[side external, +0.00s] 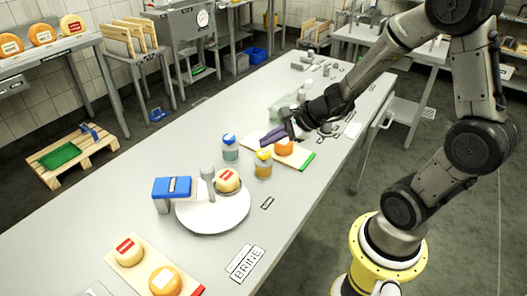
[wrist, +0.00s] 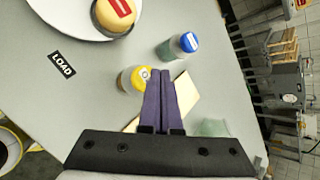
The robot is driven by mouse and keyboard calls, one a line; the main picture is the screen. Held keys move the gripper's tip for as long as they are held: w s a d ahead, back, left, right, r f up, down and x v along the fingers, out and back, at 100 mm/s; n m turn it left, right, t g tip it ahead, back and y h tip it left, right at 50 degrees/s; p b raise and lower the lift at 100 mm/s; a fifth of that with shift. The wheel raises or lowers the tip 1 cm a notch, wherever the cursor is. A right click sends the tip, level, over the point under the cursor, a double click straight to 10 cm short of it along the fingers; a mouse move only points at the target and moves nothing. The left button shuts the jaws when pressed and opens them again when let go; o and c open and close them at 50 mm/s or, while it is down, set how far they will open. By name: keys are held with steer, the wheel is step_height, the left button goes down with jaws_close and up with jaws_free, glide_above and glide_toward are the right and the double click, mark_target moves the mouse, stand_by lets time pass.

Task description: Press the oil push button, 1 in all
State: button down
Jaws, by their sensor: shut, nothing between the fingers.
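Two small dispensers with push tops stand on the long grey table. One has a yellow top and amber contents (side external: 263,164); it also shows in the wrist view (wrist: 133,79). The other has a blue top and clear-green contents (side external: 230,148) and shows in the wrist view (wrist: 178,47). I cannot read the word oil on either; the amber one looks most like oil. My gripper (side external: 264,141) has purple fingers, shut and empty. In the wrist view its fingertips (wrist: 159,71) appear just right of the yellow top. They look raised above the table; I see no contact.
A white round plate (side external: 203,222) bears a cheese wheel (side external: 227,180) beside a blue-topped device (side external: 172,188). A board (side external: 301,158) with a cheese lies behind the amber dispenser. Another board with two cheeses (side external: 128,250) is at the front. Bare table surrounds the LOAD label (wrist: 61,64).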

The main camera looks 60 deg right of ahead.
mark_target(268, 152)
steer(key=shift+f, duration=0.1)
steer(key=shift+f, duration=0.3)
steer(key=shift+f, duration=0.9)
stand_by(1.1)
steer(key=shift+r, duration=1.3)
steer(key=shift+r, duration=2.5)
